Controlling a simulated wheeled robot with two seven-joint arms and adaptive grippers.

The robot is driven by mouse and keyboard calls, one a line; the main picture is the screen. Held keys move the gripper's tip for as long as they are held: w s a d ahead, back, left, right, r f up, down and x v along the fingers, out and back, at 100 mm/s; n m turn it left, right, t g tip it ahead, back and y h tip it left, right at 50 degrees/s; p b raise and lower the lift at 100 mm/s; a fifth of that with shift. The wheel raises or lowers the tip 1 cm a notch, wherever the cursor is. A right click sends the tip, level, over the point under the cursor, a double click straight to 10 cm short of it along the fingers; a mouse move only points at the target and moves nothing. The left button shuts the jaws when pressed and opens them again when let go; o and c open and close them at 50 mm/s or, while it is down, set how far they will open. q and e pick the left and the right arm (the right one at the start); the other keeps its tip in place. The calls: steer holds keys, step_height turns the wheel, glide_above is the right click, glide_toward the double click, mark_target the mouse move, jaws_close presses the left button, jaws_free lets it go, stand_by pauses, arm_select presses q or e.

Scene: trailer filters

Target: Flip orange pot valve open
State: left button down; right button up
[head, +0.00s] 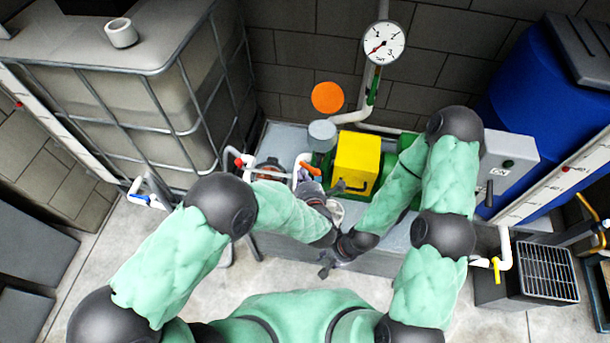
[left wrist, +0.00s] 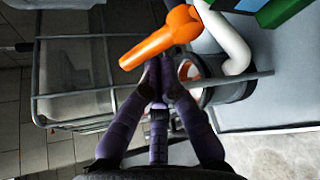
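The orange pot valve handle (head: 310,168) sits on white pipe beside the yellow box. In the left wrist view the orange handle (left wrist: 160,37) lies slantwise just beyond my left gripper's fingertips. My left gripper (head: 304,180) reaches up to the handle. The tips appear against or very near the handle's lower edge; contact is unclear. My right gripper (head: 325,264) hangs lower, in front of the tank, away from the valve; its finger state is unclear.
A pot with an orange-and-white rim (left wrist: 190,72) stands beside the handle, under a white pipe (left wrist: 228,38). The yellow box (head: 357,160) is right of the valve. A caged tank (head: 165,105) stands left. A pressure gauge (head: 384,41) is behind. Floor in front is clear.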

arm_select(q)
steer(key=shift+r, duration=0.1)
steer(key=shift+d+r+m+t+y+b, duration=0.15)
steer(key=shift+m+t+y+b, duration=0.15)
steer(key=shift+m+t+b, duration=0.15)
steer(key=shift+d+r+m, duration=0.1)
steer(key=shift+m, duration=0.25)
steer(key=shift+s+d+r+m+t+y+b, duration=0.1)
steer(key=shift+d+r+m+t+y+b, duration=0.1)
steer(key=shift+m+t+y+b, duration=0.25)
steer(key=shift+s+d+r+m+t+y+b, duration=0.1)
steer(key=shift+d+r+m+t+y+b, duration=0.15)
steer(key=shift+m+b, duration=0.3)
steer(key=shift+d+r, duration=0.1)
steer(key=shift+r, duration=0.1)
stand_by(0.3)
